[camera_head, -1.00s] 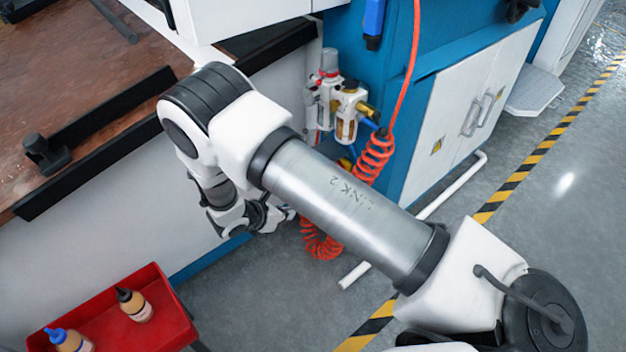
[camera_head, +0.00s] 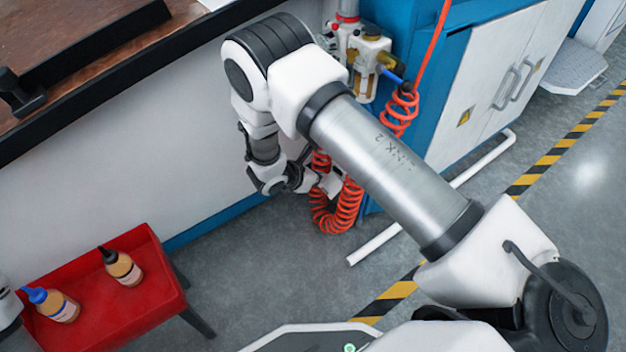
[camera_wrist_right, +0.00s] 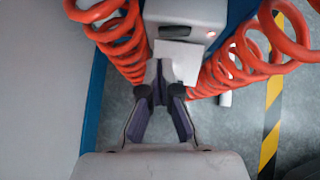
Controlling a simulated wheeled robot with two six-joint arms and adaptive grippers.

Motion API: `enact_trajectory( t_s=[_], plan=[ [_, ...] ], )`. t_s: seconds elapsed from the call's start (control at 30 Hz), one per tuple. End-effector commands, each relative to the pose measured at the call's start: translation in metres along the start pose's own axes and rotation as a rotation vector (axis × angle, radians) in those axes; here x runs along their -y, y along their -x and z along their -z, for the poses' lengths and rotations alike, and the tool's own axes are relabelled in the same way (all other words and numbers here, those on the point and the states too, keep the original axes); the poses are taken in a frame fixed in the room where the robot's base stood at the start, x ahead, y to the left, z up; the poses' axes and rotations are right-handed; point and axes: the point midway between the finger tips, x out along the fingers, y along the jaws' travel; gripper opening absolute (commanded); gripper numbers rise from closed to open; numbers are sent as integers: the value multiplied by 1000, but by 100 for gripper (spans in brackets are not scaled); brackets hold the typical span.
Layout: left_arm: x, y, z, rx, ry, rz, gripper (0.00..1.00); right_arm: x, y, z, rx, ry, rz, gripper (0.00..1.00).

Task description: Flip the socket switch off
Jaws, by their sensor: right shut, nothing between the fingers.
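A pale grey box (camera_wrist_right: 185,12) with a small lit red spot (camera_wrist_right: 210,34) shows at the top of the right wrist view, with a white plate-like part (camera_wrist_right: 182,58) below it. I cannot make out for sure which part is the socket switch. My right gripper (camera_wrist_right: 161,92) is shut and empty, its dark fingertips overlapping the lower part of the white plate in the picture; I cannot tell whether they touch. In the head view the right gripper (camera_head: 311,181) is small, low beside the orange coiled hose. My left gripper is not in view.
An orange coiled hose (camera_head: 338,208) hangs close by, with loops on both sides in the wrist view. A blue cabinet (camera_head: 440,125), air regulator (camera_head: 368,60), white floor pipe (camera_head: 375,245) and red tray (camera_head: 165,265) with bottles are around. Grey floor (camera_head: 260,270) is open.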

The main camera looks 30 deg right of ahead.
Motion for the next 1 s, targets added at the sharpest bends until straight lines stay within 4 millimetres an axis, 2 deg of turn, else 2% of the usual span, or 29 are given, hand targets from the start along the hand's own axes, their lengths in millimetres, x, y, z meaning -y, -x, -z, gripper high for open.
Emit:
enact_trajectory(
  t_s=[0.2,0.5,0.63,1.0],
  plan=[
    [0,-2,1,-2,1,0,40,1,-7,-9,0,2,-5,0],
    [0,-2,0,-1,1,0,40,1,-7,-10,0,3,-5,0],
    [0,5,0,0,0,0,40,-1,-8,-15,1,-30,27,0],
    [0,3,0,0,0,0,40,3,-8,-12,2,-27,28,0]
  ],
)
